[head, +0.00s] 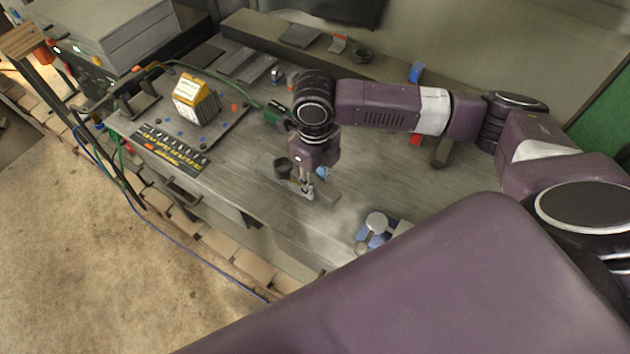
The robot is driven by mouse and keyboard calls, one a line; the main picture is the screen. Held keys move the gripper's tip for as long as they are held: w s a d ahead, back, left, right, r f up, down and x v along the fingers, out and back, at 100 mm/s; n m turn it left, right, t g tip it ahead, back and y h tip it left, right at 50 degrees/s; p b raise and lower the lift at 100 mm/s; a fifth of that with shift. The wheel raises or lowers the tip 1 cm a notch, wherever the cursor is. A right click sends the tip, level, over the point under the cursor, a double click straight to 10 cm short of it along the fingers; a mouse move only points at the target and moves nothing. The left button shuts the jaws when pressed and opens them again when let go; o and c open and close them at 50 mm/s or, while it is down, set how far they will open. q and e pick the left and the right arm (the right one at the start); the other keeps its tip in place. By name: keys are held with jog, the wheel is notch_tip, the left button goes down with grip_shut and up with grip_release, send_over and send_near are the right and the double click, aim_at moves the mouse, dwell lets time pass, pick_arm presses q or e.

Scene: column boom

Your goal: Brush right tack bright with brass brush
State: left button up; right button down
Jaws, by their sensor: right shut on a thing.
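My right gripper (307,190) points down over the middle of the bench, close to its top. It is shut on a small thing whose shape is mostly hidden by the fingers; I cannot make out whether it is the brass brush. A flat grey bar (326,195) lies just right of the fingertips; whether they touch it is unclear. A small blue thing (322,174) shows behind the fingers. No tack can be picked out at this size. My left gripper is not in view.
A dark round cup (283,168) stands just left of the gripper. A yellow-and-white box (195,99) sits on a plate at the left, behind a black strip with labels (172,150). A blue item with a round grey top (376,224) stands near the front edge.

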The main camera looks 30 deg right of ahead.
jog(key=shift+f, duration=0.3)
dwell(0.5)
jog(key=shift+d, duration=0.1)
